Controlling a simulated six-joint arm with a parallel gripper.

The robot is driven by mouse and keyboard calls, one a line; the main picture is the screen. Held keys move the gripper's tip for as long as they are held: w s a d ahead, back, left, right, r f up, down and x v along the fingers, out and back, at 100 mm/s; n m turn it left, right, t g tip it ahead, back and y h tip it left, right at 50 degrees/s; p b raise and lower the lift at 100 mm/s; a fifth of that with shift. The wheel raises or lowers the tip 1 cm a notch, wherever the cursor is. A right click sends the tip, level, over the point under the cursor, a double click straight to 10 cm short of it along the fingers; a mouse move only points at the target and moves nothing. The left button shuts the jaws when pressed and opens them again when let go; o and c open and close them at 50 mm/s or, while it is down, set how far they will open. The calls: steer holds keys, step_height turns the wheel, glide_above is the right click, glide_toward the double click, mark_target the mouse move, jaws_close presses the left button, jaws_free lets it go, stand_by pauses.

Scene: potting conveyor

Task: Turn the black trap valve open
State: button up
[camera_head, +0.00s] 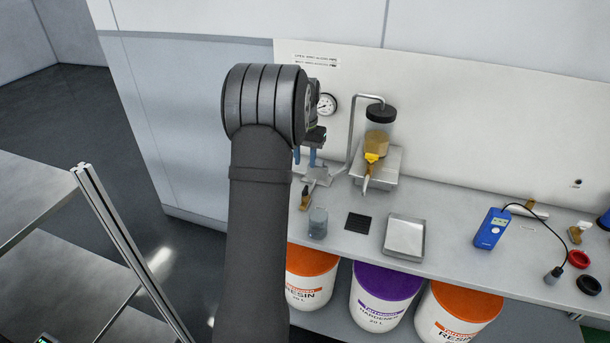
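My arm rises through the middle of the view, and its wrist hides much of the bench's left end. My gripper (304,156) shows only in part to the right of the wrist, with dark parts and blue finger-like pieces. I cannot tell whether it is open or shut, or whether it touches anything. I cannot clearly make out the black trap valve; it may be hidden behind my wrist or gripper. A round white pressure gauge (327,104) shows on the wall just right of the wrist.
A black-capped amber vessel (380,114) with a yellow valve (372,158) stands right of the gripper, beside a bent metal pipe (352,125). A jar (318,223), black mat (361,223), metal tray (405,237) and blue meter (492,228) are on the bench. Tubs stand below.

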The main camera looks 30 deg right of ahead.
step_height(320, 180, up, 7)
glide_above(305, 188)
steer(key=shift+s+a+f, duration=0.1)
steer(key=shift+f, duration=0.05)
steer(key=shift+f, duration=0.1)
step_height(305, 188, down, 17)
steer(key=shift+f, duration=0.15)
stand_by(0.6)
